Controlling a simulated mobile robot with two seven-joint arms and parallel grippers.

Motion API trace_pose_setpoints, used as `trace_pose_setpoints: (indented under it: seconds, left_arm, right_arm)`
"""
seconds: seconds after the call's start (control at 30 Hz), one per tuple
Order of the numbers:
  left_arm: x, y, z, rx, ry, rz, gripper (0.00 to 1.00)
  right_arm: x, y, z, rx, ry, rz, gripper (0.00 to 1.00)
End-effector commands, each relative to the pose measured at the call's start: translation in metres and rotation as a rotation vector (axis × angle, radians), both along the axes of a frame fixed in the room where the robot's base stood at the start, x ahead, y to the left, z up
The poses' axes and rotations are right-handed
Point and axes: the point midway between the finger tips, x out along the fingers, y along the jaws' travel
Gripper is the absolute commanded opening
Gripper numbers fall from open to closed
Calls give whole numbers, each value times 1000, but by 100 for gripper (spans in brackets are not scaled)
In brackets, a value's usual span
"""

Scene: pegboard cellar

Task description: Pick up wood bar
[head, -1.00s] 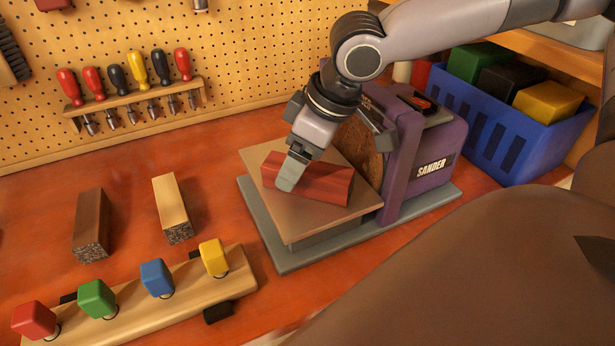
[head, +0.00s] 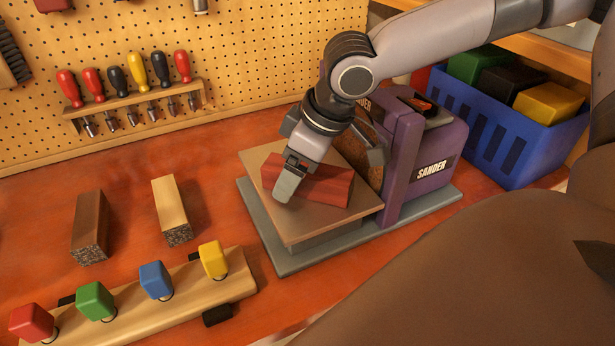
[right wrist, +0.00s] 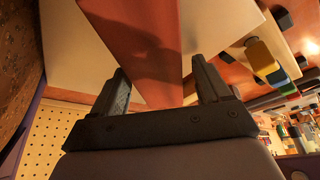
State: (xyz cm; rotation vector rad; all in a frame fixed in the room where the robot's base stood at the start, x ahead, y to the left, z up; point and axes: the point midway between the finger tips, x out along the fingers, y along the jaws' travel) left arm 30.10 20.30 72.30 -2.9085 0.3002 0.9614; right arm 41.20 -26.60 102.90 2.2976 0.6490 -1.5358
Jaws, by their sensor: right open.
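A reddish wood bar (head: 322,186) lies on the tan table of the purple sander (head: 420,165). My right gripper (head: 287,186) is over the bar's left part in the head view, its near finger in front of the bar. In the right wrist view the bar (right wrist: 150,55) runs between the two open fingers of my right gripper (right wrist: 158,85); contact cannot be told. A dark brown bar (head: 90,225) and a pale bar (head: 172,208) lie on the bench to the left. My left gripper is not in view.
A wooden rack (head: 130,312) with red, green, blue and yellow blocks lies at the front left. A blue crate (head: 510,135) of blocks stands behind the sander at the right. Screwdrivers (head: 130,85) hang on the pegboard. The red bench between the bars and sander is clear.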

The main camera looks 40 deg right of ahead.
Motion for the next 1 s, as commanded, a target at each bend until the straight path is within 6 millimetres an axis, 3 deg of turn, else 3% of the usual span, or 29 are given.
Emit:
trace_pose_setpoints:
  seconds: [0.2,0.27,0.4,0.47,0.77,1.0]
  left_arm:
    - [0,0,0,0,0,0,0]
    - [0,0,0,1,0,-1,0]
    - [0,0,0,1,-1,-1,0]
    - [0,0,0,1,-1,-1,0]
    - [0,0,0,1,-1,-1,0]
    - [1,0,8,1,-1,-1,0]
  right_arm:
    - [0,0,0,0,0,0,77]
    - [0,0,0,0,0,0,60]
    - [0,0,0,0,0,0,15]
    - [0,0,0,1,-1,0,9]
    - [0,0,4,2,-3,0,9]
    - [1,0,38,1,-6,-2,9]
